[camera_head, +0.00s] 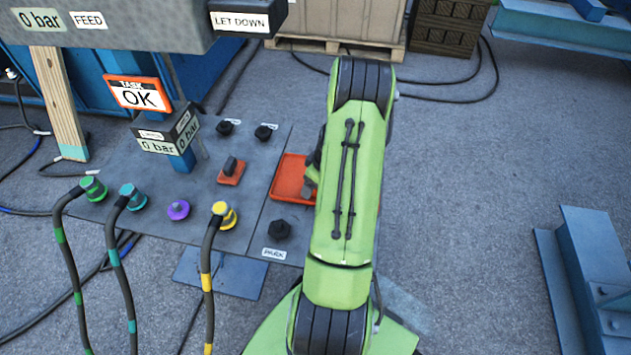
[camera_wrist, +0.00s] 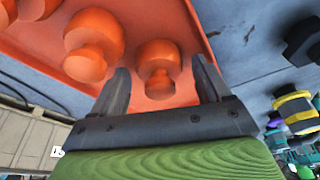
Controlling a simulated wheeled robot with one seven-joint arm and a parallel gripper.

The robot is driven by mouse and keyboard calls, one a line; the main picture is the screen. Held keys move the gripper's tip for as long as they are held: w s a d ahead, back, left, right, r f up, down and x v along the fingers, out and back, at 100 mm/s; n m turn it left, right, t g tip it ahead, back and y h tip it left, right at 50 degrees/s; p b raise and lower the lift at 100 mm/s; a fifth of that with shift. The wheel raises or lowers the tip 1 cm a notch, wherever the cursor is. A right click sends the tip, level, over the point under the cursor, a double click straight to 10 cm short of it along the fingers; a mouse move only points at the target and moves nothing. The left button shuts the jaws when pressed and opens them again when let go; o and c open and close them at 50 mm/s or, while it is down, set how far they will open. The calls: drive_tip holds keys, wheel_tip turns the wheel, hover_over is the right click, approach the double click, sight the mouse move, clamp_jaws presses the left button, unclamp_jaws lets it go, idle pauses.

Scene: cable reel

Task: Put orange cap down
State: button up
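An orange cap (camera_wrist: 158,62) with a round knob stands in the orange tray (camera_wrist: 195,28) in the wrist view. My gripper (camera_wrist: 163,84) is open, with one finger on each side of this cap and visible gaps between. A second orange cap (camera_wrist: 93,42) is in the tray just left of my fingers. In the head view the orange tray (camera_head: 287,183) sits on the right part of the grey panel, and my gripper (camera_head: 312,175) is at its right side. My green arm hides much of the tray and the caps there.
The panel (camera_head: 150,225) carries green (camera_head: 93,188), teal (camera_head: 132,197) and yellow (camera_head: 223,215) hose plugs, a purple fitting (camera_head: 178,209), a red-based lever (camera_head: 230,171) and a black PARK fitting (camera_head: 280,230). A sign (camera_head: 138,95) reads TASK OK. Blue steel (camera_head: 590,270) stands right.

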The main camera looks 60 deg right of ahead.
drive_tip(key=shift+r+p, duration=0.3)
drive_tip(key=p+v, duration=0.4)
drive_tip(key=v, duration=0.8)
drive_tip(key=w+a+r, duration=0.5)
drive_tip(key=a+r, duration=0.4)
drive_tip(key=a+r+h, duration=0.1)
drive_tip(key=a+r, duration=0.6)
drive_tip(key=a, duration=0.4)
drive_tip(key=s+a+r+t+y, duration=0.1)
drive_tip(key=s+a+r, duration=0.4)
drive_tip(key=s+a, duration=0.6)
drive_tip(key=shift+a+t, duration=0.7)
drive_tip(key=shift+a, duration=0.4)
drive_tip(key=shift+s, duration=0.1)
